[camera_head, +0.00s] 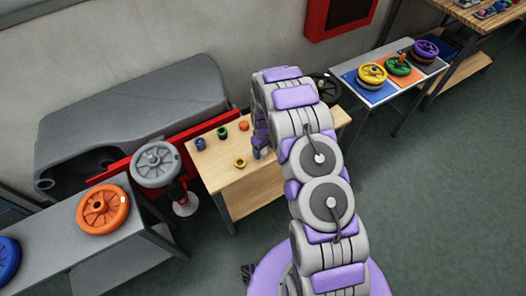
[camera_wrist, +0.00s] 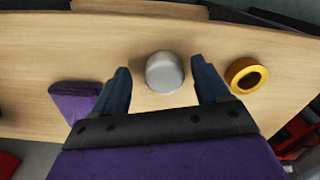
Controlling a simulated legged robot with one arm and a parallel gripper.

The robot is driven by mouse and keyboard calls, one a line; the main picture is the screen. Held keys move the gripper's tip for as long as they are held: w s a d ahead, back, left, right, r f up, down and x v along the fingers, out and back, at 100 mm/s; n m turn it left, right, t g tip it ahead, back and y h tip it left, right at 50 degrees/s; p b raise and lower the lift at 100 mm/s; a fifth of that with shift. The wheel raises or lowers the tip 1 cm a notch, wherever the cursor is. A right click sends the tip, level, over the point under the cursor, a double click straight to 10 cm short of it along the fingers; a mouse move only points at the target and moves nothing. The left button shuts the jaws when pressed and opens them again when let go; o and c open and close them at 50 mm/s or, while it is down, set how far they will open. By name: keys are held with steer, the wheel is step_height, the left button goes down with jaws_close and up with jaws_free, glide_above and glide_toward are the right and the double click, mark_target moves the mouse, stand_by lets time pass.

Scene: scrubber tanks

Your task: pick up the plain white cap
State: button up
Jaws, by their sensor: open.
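In the wrist view a plain pale grey-white cap (camera_wrist: 165,72) stands on the light wooden table (camera_wrist: 60,45). My gripper (camera_wrist: 162,82) is open above the table, and the cap shows between its two dark blue fingers, with a gap on each side. I cannot tell how far above the cap the fingertips are. In the head view my purple and grey arm reaches over the wooden table (camera_head: 240,190), and my gripper (camera_head: 262,148) is partly hidden there. The cap is hidden behind the arm in that view.
A yellow ring-shaped cap (camera_wrist: 246,75) lies right of the gripper. Blue (camera_head: 200,143), green (camera_head: 222,132) and orange (camera_head: 244,126) caps stand along the table's back. A grey bench with an orange wheel (camera_head: 103,209) is at left. The floor (camera_head: 440,190) at right is clear.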

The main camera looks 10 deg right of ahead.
steer(key=shift+a, duration=0.45)
steer(key=c, duration=0.5)
steer(key=shift+d, duration=0.3)
steer(key=c, duration=0.6)
